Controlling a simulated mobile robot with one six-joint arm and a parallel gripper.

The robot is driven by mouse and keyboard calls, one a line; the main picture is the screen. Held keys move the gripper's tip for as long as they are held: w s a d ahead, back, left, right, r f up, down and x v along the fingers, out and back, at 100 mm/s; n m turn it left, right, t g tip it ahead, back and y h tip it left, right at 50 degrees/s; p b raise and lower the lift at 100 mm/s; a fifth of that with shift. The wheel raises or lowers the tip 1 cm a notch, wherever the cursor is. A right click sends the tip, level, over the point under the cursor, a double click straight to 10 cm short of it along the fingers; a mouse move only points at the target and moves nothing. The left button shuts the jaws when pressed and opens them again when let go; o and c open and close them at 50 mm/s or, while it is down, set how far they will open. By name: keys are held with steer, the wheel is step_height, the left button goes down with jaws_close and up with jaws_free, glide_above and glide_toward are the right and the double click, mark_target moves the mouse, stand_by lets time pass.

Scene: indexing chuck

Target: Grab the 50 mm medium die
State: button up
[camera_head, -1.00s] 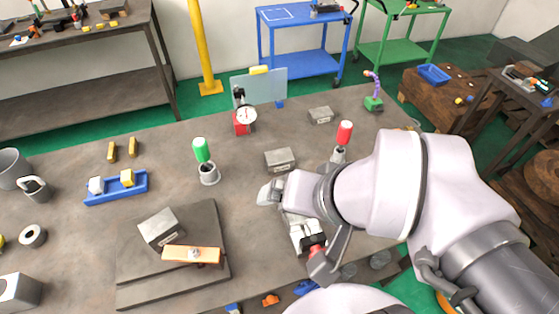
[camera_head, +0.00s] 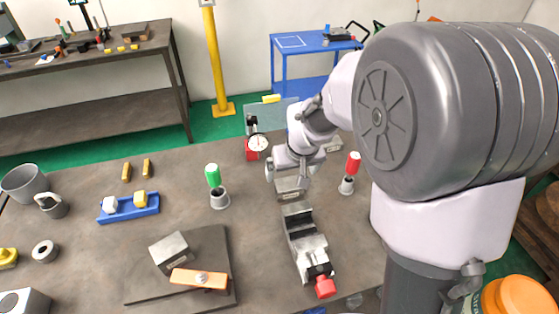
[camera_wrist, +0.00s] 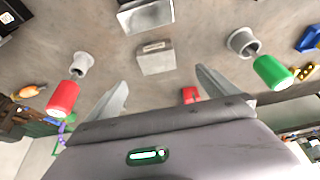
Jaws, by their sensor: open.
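A grey metal block with a small label plate (camera_wrist: 155,58) lies on the bench. In the wrist view it sits ahead of and between my open fingers, apart from both. It appears to be the medium die, but its size marking cannot be read. In the head view my gripper (camera_head: 293,172) is over this block (camera_head: 292,196) and hides part of it. The gripper is open and empty, and its two fingertips (camera_wrist: 160,80) are spread wide. A larger grey block (camera_head: 171,250) sits on the dark plate. Another grey block (camera_head: 334,146) is partly hidden behind my arm.
A vise (camera_head: 303,240) with a red end is just in front of the block. A green-handled tool (camera_head: 213,176) in a holder stands left, a red-handled one (camera_head: 353,163) right. A dial gauge (camera_head: 257,144) stands behind.

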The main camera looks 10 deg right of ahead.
mark_target(289, 184)
steer(key=b+x, duration=0.2)
steer(key=x, duration=0.5)
steer(key=shift+f, duration=0.4)
steer(key=b+x, duration=0.1)
steer(key=x, duration=0.2)
steer(key=b+x, duration=0.1)
steer(key=x, duration=0.1)
steer(key=shift+s+d+f+b, duration=0.1)
steer(key=shift+d+f+b, duration=0.05)
steer(key=shift+d+b, duration=0.15)
steer(key=shift+c, duration=1.1)
steer(key=c, duration=1.8)
steer(key=shift+r, duration=0.2)
jaws_close()
